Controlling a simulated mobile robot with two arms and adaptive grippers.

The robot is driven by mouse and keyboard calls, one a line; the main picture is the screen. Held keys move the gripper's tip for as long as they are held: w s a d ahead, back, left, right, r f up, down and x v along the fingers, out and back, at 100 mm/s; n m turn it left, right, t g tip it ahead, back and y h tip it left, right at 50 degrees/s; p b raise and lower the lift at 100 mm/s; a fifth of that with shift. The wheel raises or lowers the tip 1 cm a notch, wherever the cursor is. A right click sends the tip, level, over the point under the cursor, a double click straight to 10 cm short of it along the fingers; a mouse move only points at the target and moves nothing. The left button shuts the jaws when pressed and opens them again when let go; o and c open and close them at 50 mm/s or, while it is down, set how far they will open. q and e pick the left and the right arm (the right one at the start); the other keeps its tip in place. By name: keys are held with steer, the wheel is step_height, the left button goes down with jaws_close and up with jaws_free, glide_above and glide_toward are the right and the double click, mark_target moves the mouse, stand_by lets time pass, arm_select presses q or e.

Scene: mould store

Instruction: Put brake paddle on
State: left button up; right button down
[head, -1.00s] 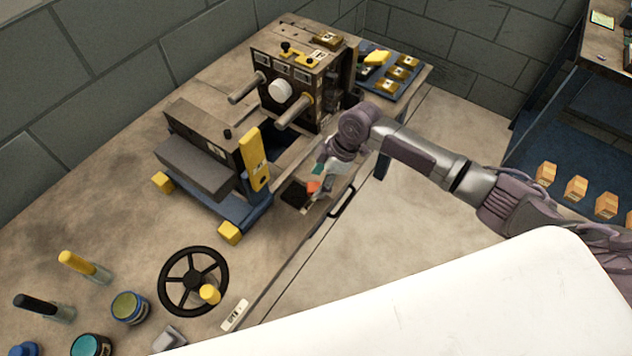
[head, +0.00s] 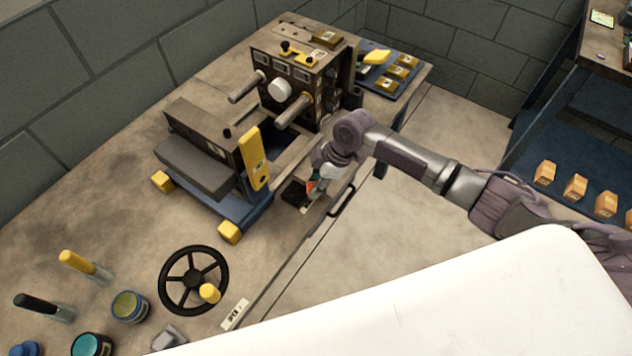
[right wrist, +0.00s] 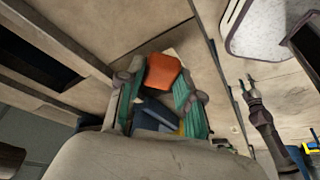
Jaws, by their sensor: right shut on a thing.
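My right gripper (head: 314,186) is low over the bench's front strip, beside the press's open front. In the right wrist view its teal-padded fingers (right wrist: 158,90) are shut on an orange block-like piece, which looks like the brake paddle (right wrist: 163,72). In the head view only a small orange bit of the brake paddle (head: 311,186) shows; the gripper hides the rest. A dark square plate (head: 293,191) lies on the bench just left of the gripper. I cannot tell whether the paddle touches it. A small dark arm in the right wrist view seems to be my left, its gripper (right wrist: 247,82) unclear.
The press (head: 298,88) and its carriage with a yellow lever (head: 253,158) stand left of my right arm. A drawer handle (head: 341,200) is close to the gripper. A black handwheel (head: 193,280) stands nearer. A blue tray (head: 384,84) with blocks lies behind.

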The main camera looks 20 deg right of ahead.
mark_target(299, 205)
steer(key=shift+s+r+m+p, duration=0.2)
steer(key=shift+m+p, duration=0.1)
steer(key=shift+p, duration=0.4)
steer(key=s+a+m+t+p, duration=0.1)
steer(key=m+p, duration=0.2)
steer(key=p, duration=0.1)
steer(key=s+a+m+t+h+p, duration=0.1)
steer(key=m+p, duration=0.2)
steer(key=p, duration=0.1)
steer(key=s+a+m+t+h+p, duration=0.1)
steer(key=m+p, duration=0.2)
steer(key=p, duration=0.1)
steer(key=shift+s+r, duration=0.1)
steer(key=m+p, duration=0.1)
steer(key=a+m+h+p, duration=0.1)
steer(key=shift+s+m, duration=0.2)
steer(key=shift+m, duration=0.2)
steer(key=shift+a+f+m+t+h+p, duration=0.15)
steer(key=shift+a+m+h+p, duration=0.15)
steer(key=shift+m, duration=0.6)
steer(key=shift+a+f+m+t+h+p, duration=0.15)
steer(key=shift+a+m+h, duration=0.25)
steer(key=shift+m, duration=0.5)
steer(key=c, duration=0.8)
jaws_free()
steer(key=shift+o, duration=0.2)
steer(key=v, duration=1.2)
steer(key=shift+a, duration=0.15)
